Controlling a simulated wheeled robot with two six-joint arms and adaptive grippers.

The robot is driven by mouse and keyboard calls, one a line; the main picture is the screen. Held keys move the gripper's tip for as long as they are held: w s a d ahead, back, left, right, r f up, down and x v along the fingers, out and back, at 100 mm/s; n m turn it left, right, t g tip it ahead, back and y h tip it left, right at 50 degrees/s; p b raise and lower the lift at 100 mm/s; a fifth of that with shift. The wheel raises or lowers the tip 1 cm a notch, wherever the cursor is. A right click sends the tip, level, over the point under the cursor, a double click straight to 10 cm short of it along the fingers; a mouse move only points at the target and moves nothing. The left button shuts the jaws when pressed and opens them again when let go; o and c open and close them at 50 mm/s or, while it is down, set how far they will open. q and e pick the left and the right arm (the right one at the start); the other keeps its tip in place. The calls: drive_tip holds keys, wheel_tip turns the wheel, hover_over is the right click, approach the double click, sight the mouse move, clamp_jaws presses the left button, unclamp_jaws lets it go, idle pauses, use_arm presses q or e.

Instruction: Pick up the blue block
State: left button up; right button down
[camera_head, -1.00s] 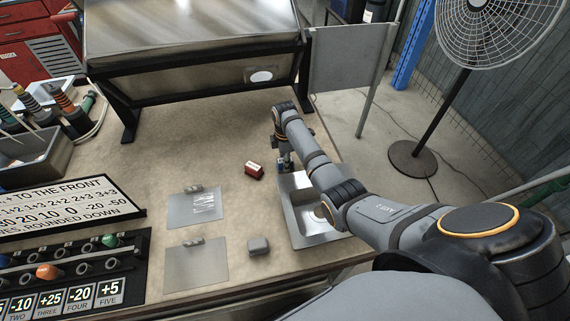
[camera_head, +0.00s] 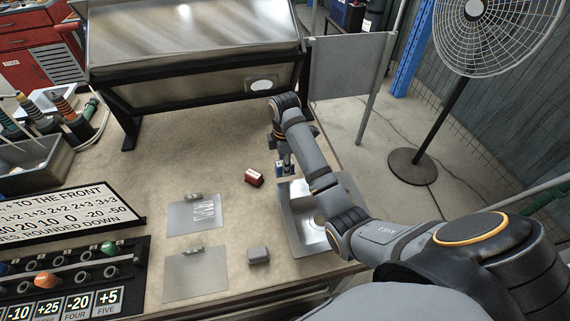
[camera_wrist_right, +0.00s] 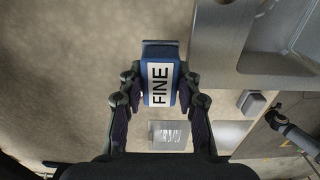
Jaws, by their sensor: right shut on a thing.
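The blue block (camera_wrist_right: 172,98) has a white label reading "FINE" and fills the middle of the right wrist view. My right gripper (camera_wrist_right: 160,90) is shut on it, with one finger on each side. In the head view, my right gripper (camera_head: 285,158) points down near the back left corner of the metal sink (camera_head: 297,236). A small blue part of the block (camera_head: 287,168) shows below its fingers. How high the block is above the table is hard to tell. My left gripper is not in view.
A red block (camera_head: 254,178) lies left of the gripper. A grey block (camera_head: 258,255) sits left of the sink. Two flat grey plates (camera_head: 180,220) (camera_head: 185,275) lie on the table (camera_head: 200,150). A large metal panel (camera_head: 195,45) stands behind.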

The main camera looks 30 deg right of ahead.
drive_tip(key=s+a+r+p, duration=0.1)
drive_tip(key=s, duration=0.1)
drive_tip(key=s+a+r+p, duration=0.1)
drive_tip(key=s+p, duration=0.1)
drive_tip(key=s+a+r+p, duration=0.1)
drive_tip(key=s, duration=0.1)
drive_tip(key=shift+a+r+p, duration=0.2)
drive_tip(key=shift+p, duration=0.2)
drive_tip(key=shift+s+a+r+p, duration=0.1)
drive_tip(key=shift+s+a+p, duration=0.25)
drive_tip(key=shift+s, duration=0.3)
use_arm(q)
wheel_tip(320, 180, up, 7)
use_arm(e)
drive_tip(key=c, duration=1.7)
unclamp_jaws()
drive_tip(key=shift+c, duration=1.3)
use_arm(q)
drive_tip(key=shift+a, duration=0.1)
